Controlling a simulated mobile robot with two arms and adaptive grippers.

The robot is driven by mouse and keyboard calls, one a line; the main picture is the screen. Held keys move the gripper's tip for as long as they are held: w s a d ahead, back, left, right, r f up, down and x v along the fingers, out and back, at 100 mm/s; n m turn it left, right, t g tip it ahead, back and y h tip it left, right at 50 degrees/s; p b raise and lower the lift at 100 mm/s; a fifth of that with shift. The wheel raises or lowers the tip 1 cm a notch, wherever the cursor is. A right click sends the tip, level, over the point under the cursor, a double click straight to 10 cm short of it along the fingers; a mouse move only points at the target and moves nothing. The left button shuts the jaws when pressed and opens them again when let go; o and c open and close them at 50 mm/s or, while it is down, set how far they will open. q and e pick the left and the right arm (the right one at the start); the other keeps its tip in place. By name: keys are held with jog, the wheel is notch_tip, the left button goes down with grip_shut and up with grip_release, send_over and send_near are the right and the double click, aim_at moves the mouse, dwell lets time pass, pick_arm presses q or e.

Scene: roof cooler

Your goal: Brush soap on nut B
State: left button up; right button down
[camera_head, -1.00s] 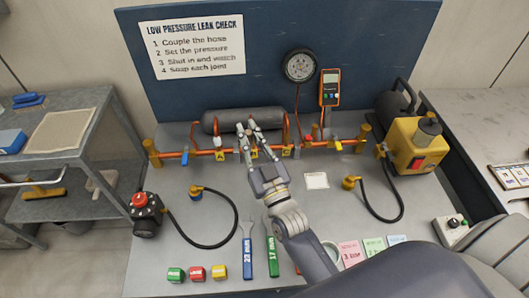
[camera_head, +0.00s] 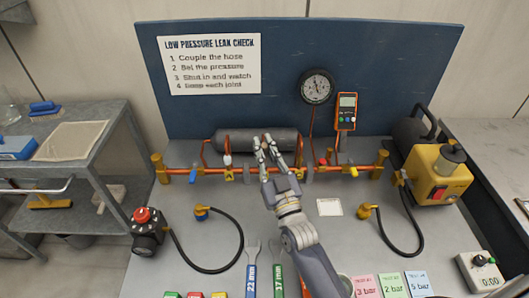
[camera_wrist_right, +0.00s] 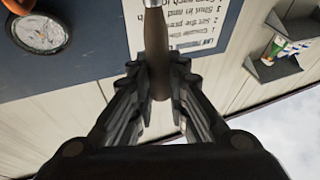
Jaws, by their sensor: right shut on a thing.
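My right gripper (camera_head: 268,144) is above the copper pipe, in front of the grey tank. In the right wrist view its fingers (camera_wrist_right: 157,82) are closed on a brown handle (camera_wrist_right: 157,40) with a pale metal end, likely the soap brush; its bristles are out of view. The copper pipe (camera_head: 208,171) runs across the bench with yellow-tagged joints, one (camera_head: 230,174) left of the gripper. The joint by the gripper's right side is partly hidden, and I cannot read its letter. I cannot tell whether the brush touches any joint. My left gripper is not in view.
The grey tank (camera_head: 228,140) lies behind the pipe. A gauge (camera_head: 317,86) and an orange meter (camera_head: 345,108) are on the blue board (camera_head: 290,50). Hoses (camera_head: 238,235) and wrenches (camera_head: 252,272) lie in front. A yellow pump (camera_head: 432,174) stands right.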

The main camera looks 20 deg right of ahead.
jog(key=shift+w+d+f+b, duration=0.1)
jog(key=shift+w+f+b, duration=0.1)
jog(key=shift+f+b, duration=0.15)
jog(key=shift+w+d+f, duration=0.15)
jog(key=shift+w+d, duration=0.05)
jog(key=shift+w, duration=0.5)
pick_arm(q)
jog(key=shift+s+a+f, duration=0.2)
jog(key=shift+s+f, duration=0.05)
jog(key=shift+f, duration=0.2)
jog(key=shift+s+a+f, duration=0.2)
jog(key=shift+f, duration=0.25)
pick_arm(e)
jog(key=shift+w+d, duration=0.1)
jog(key=shift+w, duration=0.25)
